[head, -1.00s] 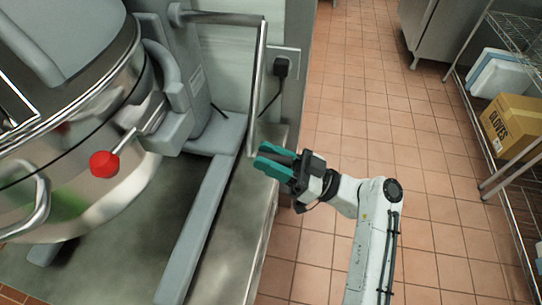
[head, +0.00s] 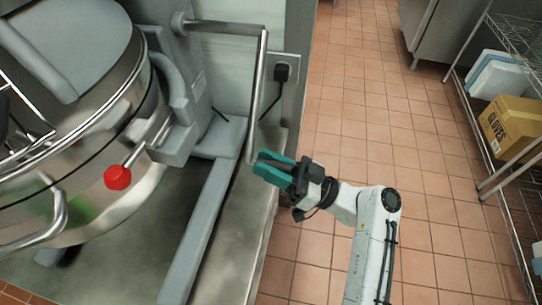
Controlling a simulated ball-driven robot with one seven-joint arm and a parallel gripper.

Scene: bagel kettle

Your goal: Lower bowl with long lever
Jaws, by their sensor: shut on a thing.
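The long lever (head: 257,95) is a bent grey metal bar. It runs out from the mixer's column at the top and then hangs down to a lower end near my gripper. My gripper (head: 264,166), with teal fingers, is shut on the lever's lower end. The steel bowl (head: 120,160) is at the left, under the grey mixer head (head: 65,45). The bowl's inside is mostly hidden.
The mixer's grey base leg (head: 200,225) runs along a steel table (head: 235,235). A power plug (head: 282,72) is on the wall panel behind the lever. Tiled floor (head: 380,130) is open at the right. A wire shelf with a gloves box (head: 512,125) stands at the far right.

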